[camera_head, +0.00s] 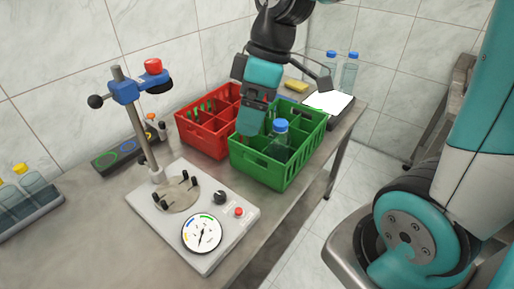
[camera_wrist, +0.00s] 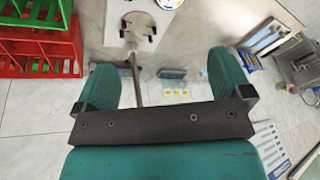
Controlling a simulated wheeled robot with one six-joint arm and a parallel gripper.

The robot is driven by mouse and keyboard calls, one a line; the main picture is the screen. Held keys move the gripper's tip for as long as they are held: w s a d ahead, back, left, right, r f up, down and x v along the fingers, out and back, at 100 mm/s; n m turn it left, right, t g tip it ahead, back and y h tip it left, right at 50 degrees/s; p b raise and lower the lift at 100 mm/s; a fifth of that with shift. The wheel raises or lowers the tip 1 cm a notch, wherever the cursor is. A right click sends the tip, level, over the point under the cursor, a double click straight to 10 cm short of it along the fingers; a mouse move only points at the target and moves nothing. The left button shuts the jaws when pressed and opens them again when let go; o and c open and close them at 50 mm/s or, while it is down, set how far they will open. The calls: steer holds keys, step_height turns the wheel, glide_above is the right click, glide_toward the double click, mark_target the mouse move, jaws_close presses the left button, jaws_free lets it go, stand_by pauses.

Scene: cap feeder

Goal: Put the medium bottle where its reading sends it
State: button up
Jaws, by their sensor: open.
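A clear bottle with a blue cap (camera_head: 280,127) stands upright in the near right part of the green crate (camera_head: 270,176). I cannot tell from its size whether it is the medium one. My gripper (camera_head: 250,122) is open, its teal fingers at the left side of the green crate, beside the bottle. In the wrist view my gripper (camera_wrist: 160,85) has nothing between its fingers. The tester (camera_head: 222,205) has an empty round plate with black posts. Its dial (camera_head: 202,234) has coloured arcs, and the thin needle appears to point down.
A red crate (camera_head: 207,139) stands left of the green crate. Two blue-capped bottles (camera_head: 348,72) stand at the back by a white sheet (camera_head: 328,102). Yellow-capped bottles (camera_head: 30,180) stand in a rack at the left. The tester's tall post (camera_head: 137,125) rises beside the crates.

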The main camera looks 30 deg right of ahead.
steer(key=s+a+m, duration=0.3)
steer(key=s+a, duration=0.4)
steer(key=s, duration=0.5)
steer(key=shift+r+m+g+y, duration=0.3)
steer(key=shift+r+m, duration=0.1)
steer(key=shift+r, duration=0.05)
